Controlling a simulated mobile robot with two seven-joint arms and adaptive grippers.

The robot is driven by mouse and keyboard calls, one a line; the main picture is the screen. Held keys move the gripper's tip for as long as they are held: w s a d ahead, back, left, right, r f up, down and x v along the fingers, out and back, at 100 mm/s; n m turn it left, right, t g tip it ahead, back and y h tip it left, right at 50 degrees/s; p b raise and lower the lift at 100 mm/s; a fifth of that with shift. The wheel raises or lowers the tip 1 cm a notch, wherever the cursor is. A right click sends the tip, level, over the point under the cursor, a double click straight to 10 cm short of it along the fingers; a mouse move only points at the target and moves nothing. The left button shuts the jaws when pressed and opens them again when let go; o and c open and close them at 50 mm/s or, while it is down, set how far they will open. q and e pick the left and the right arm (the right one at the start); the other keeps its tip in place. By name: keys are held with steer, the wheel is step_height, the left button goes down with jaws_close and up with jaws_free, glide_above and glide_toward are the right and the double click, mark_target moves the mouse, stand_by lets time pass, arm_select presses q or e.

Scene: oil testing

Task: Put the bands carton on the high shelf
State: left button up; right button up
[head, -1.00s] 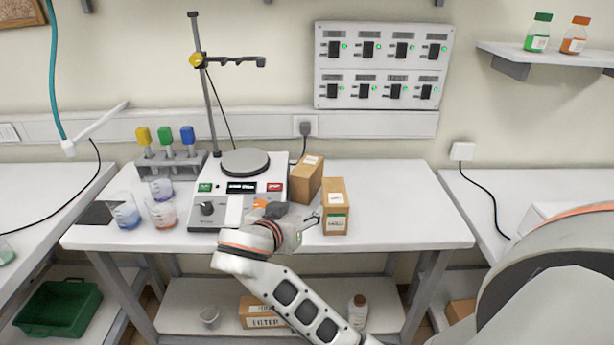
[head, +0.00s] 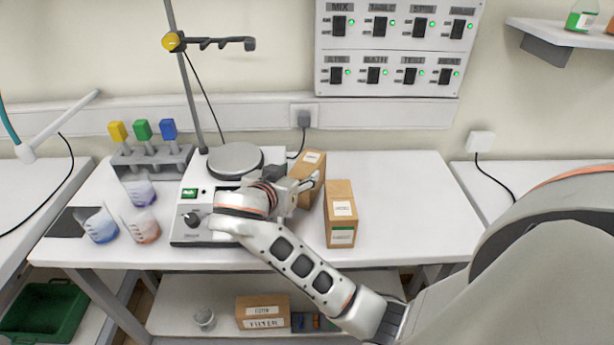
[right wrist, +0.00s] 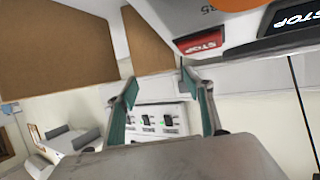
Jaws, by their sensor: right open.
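Two brown cartons stand upright on the white table: a rear carton (head: 312,162) by the hotplate and a front carton (head: 340,212) with white and green labels. I cannot read which is the bands carton. My right gripper (head: 308,184) is open and empty, beside the rear carton and left of the front one. In the right wrist view the open fingers (right wrist: 160,98) have nothing between them, and brown carton sides (right wrist: 60,50) fill the upper left. My left gripper is out of view.
A hotplate with a stand (head: 235,160) is left of the cartons. Several beakers (head: 140,228) and a rack (head: 152,160) stand further left. The table's right part (head: 405,195) is clear. A filter carton (head: 263,311) is on the lower shelf.

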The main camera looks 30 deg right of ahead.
mark_target(303, 171)
steer(key=shift+p+x, duration=0.65)
steer(key=shift+x, duration=2.35)
steer(key=shift+s+f, duration=0.15)
steer(key=shift+s, duration=0.05)
steer(key=c, duration=0.9)
